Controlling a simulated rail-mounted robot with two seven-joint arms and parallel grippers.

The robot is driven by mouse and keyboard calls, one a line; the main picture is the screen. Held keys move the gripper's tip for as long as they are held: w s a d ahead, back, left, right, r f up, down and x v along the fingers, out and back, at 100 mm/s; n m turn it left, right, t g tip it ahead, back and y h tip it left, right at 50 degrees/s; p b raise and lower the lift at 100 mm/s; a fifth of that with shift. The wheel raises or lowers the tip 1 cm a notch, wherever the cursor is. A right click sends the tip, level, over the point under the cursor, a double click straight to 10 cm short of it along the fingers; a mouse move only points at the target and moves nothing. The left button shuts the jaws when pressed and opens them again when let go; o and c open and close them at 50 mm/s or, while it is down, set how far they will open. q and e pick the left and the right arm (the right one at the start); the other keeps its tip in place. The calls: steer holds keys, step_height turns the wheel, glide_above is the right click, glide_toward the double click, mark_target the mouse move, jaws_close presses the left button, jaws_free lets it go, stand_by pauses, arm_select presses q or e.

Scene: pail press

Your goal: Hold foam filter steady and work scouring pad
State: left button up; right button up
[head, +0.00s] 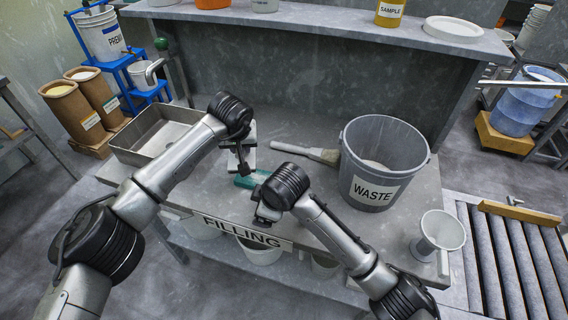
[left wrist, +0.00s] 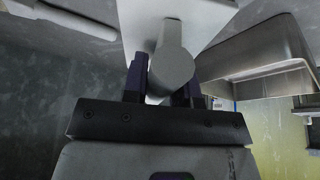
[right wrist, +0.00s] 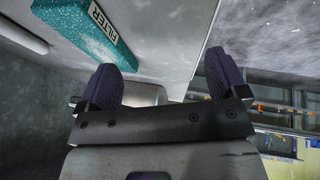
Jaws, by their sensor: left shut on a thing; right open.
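The foam filter (head: 246,182) is a teal block lying on the grey bench near its front edge, partly hidden by my right arm. In the right wrist view the filter (right wrist: 88,28) shows its white FILTER label. My left gripper (head: 243,168) is shut on a grey rounded knob (left wrist: 172,68) on a pale flat plate (left wrist: 205,18), just behind the filter. I cannot tell whether this is the scouring pad; no pad face shows. My right gripper (right wrist: 164,78) is open and empty. It is at the near side of the filter in the head view (head: 266,213), apart from it.
A grey WASTE pail (head: 380,150) stands right of the grippers, with a brush (head: 322,155) beside it. A metal tray (head: 150,133) is at the left. A pale funnel-like cup (head: 440,232) sits at the right end, near the roller conveyor (head: 510,260).

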steer(key=shift+g+h, duration=0.8)
steer(key=w, duration=0.2)
steer(key=w+d, duration=0.1)
steer(key=w, duration=0.2)
steer(key=shift+w+d+r, duration=0.15)
steer(key=shift+w+d, duration=0.05)
steer(key=shift+w, duration=0.15)
steer(key=shift+m+g+h, duration=0.3)
steer(key=shift+g+h, duration=0.3)
steer(key=shift+g, duration=0.2)
steer(key=w, duration=0.1)
steer(key=w+d+r, duration=0.2)
steer(key=shift+w+d, duration=0.25)
steer(key=shift+w, duration=0.05)
steer(key=shift+w+d+r+g, duration=0.3)
steer(key=shift+w+d+r, duration=0.15)
steer(key=shift+d, duration=0.15)
steer(key=shift+d+f, duration=0.1)
steer(key=shift+f, duration=3.8)
steer(key=c, duration=1)
steer(key=shift+c, duration=0.2)
